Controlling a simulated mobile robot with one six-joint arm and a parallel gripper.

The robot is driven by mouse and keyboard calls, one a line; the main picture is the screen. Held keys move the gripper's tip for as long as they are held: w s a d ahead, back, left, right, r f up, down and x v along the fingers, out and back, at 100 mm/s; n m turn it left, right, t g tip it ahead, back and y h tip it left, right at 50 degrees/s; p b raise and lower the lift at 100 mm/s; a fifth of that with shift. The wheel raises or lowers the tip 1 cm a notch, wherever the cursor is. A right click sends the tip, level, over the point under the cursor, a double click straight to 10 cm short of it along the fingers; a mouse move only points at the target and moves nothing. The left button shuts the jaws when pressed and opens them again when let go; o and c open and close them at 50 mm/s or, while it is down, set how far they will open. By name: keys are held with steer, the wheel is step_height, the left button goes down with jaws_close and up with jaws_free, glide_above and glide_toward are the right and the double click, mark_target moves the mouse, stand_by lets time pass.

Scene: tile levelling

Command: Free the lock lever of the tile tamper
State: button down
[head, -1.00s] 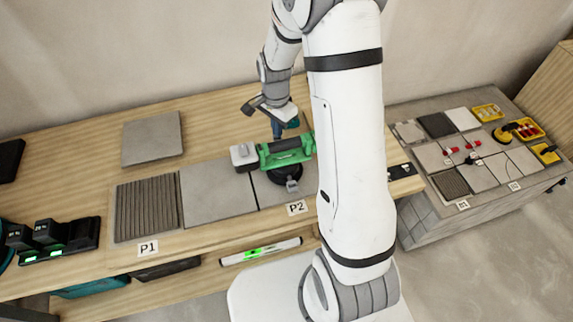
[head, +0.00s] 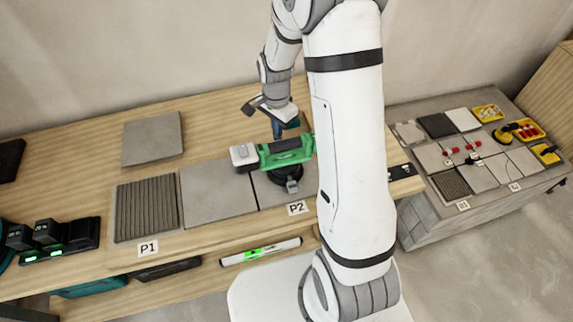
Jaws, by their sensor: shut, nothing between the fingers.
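The green tile tamper (head: 284,152) stands on a grey tile at the P2 place of the wooden bench. It has a white-grey block at its left end and a round black suction base (head: 287,174) below. A small grey part sticks out at the front of the base; I cannot tell if it is the lock lever. My gripper (head: 277,132) points down just behind the tamper's green body, at or very near it. Its fingers look closed and empty. My arm hides the tamper's right side, and contact with a lever cannot be made out.
A plain grey tile (head: 218,190) and a ribbed tile (head: 146,208) lie to the left, and a loose tile (head: 152,139) lies behind. A battery charger (head: 60,240) stands far left. A second table (head: 420,205) with tiles and yellow trays is at right.

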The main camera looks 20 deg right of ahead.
steer(key=shift+f+b, duration=1.25)
steer(key=shift+f, duration=0.35)
stand_by(0.7)
steer(key=shift+r, duration=0.15)
steer(key=shift+r+p, duration=2.25)
steer(key=shift+r, duration=1.15)
